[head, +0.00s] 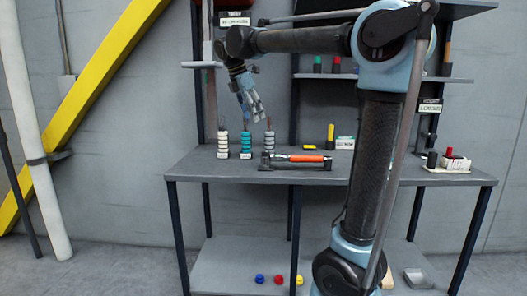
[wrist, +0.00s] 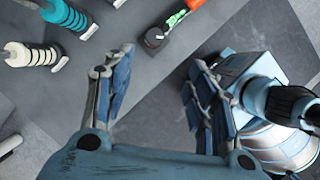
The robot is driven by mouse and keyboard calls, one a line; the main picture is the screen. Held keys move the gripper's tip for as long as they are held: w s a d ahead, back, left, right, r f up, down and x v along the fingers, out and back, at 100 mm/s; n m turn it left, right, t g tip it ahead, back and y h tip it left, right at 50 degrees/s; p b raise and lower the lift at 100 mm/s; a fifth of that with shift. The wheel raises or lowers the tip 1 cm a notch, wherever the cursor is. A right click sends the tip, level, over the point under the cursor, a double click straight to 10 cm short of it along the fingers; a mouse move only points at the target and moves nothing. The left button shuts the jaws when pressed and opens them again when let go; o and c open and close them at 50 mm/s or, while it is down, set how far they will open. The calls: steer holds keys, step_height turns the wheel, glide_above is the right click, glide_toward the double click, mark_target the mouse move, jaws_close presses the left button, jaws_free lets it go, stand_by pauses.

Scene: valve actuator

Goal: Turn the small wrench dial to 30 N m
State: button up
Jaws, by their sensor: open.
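A wrench with an orange handle and a green section (head: 300,157) lies in a dark holder on the workbench. Part of it shows at the top of the wrist view (wrist: 177,18), with a round dark end (wrist: 155,37) bearing a small pale mark. I cannot make out a dial scale or reading. My gripper (head: 254,112) hangs above the bench, up and left of the wrench, pointing down. In the wrist view its fingers (wrist: 160,62) are spread apart with nothing between them, and the wrench lies beyond them, apart from them.
White, teal and grey ribbed stacks (head: 246,146) stand left of the wrench. A yellow-and-black item (head: 331,133) and a label stand behind it. A pale tray (head: 450,168) sits at the bench's right end. A shelf (head: 385,78) and dark posts rise behind. The front bench edge is clear.

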mark_target(264, 152)
steer(key=shift+n, duration=0.4)
steer(key=x, duration=1.1)
steer(key=a+x, duration=0.1)
steer(key=x, duration=0.4)
steer(key=shift+w+f, duration=0.3)
steer(key=shift+w, duration=0.15)
steer(key=c, duration=1.1)
